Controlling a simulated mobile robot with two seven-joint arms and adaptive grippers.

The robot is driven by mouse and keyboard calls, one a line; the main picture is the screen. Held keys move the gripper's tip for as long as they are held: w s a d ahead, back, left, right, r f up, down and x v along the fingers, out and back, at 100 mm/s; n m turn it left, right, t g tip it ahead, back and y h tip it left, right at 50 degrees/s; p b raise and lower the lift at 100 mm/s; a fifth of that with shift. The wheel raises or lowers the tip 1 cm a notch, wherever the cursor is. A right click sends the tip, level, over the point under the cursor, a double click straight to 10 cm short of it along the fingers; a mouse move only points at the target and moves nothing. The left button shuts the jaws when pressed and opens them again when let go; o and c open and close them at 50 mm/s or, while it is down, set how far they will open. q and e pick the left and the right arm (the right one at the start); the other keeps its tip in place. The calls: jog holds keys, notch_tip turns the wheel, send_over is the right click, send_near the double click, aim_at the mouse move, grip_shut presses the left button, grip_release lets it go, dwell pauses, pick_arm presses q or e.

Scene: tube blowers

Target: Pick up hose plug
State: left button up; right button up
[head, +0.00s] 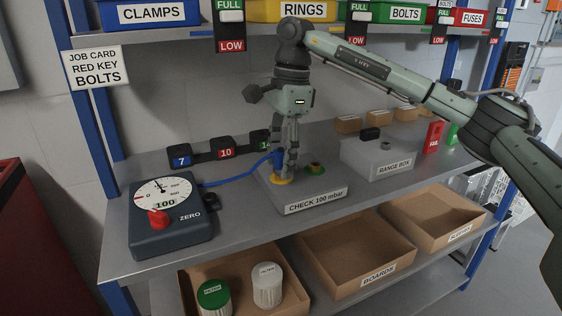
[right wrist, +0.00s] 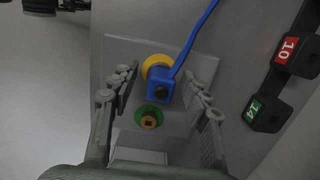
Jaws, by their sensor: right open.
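The blue hose plug (head: 277,158) sits at the yellow port (head: 281,180) on the grey block labelled CHECK 100 mbar (head: 316,201). In the right wrist view the plug (right wrist: 161,92) lies between the spread fingers of my right gripper (right wrist: 166,76), with a gap on both sides. In the head view my right gripper (head: 288,170) points down over the block and partly hides the plug. It is open and holds nothing. A blue hose (head: 232,180) runs from the plug to the gauge. My left gripper is not in view.
The gauge box (head: 170,235) with a red ZERO knob stands at the left. A green port (head: 316,168) is beside the yellow one. Dark blocks numbered 7, 10 and 14 (head: 226,148) stand behind. The range box (head: 375,160) is to the right, and open cardboard trays (head: 350,260) sit below.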

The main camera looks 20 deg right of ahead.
aim_at(275, 152)
jog(key=shift+c, duration=0.4)
grip_shut()
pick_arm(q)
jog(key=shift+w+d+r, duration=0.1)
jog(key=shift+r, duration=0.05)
pick_arm(e)
jog(key=shift+r, duration=0.1)
jog(key=shift+w+r, duration=0.1)
jog(key=shift+r, duration=0.4)
jog(key=r, duration=0.1)
jog(key=a+r, duration=0.1)
jog(key=r, duration=0.1)
jog(key=shift+a+r, duration=0.15)
jog(key=shift+r, duration=0.15)
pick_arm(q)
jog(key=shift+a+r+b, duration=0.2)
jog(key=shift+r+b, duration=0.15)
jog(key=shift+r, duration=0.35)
pick_arm(e)
jog(key=s+a+r, duration=0.2)
jog(key=a+r, duration=0.4)
jog(key=a, duration=0.4)
jog(key=shift+a+r, duration=0.15)
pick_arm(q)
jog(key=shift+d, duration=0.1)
